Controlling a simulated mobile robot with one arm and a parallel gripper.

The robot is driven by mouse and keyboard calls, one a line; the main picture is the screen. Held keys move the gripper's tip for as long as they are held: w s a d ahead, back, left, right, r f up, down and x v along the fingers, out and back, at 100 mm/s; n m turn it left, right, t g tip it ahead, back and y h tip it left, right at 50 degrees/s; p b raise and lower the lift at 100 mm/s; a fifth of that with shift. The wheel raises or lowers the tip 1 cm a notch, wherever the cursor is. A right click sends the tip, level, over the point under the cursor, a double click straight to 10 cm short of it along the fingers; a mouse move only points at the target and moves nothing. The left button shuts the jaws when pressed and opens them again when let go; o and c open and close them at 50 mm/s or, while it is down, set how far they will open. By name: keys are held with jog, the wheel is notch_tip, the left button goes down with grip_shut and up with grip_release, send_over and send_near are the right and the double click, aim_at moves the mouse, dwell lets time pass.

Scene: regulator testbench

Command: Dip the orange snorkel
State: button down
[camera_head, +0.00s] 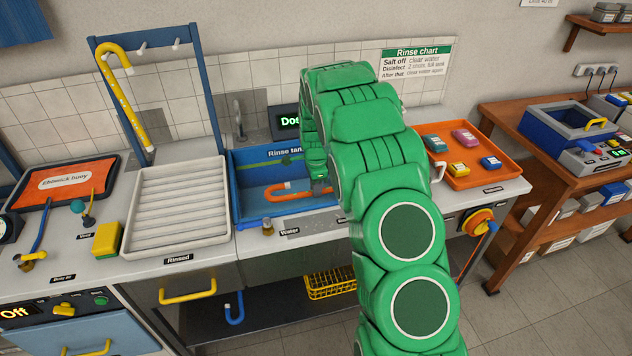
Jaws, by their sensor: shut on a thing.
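The orange snorkel (288,195) is in the blue rinse tank (240,208). It lies about level, with its curved end to the left and its right end at my gripper. My gripper (320,184) reaches down into the tank and is shut on the snorkel's right part. My green arm hides part of the gripper and the tank's right side. I cannot tell how deep the snorkel sits in the water.
Left of the tank stands a white ribbed tray (178,212) labelled Rinsed, empty. A yellow snorkel (125,100) hangs on the blue rack (205,85) behind it. An orange tray (480,145) with several small blocks is at right. A tap (238,118) stands behind the tank.

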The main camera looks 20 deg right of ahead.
jog(key=shift+f, duration=4.2)
jog(key=shift+s, duration=1.3)
jog(key=shift+w, duration=2.5)
jog(key=shift+s, duration=0.1)
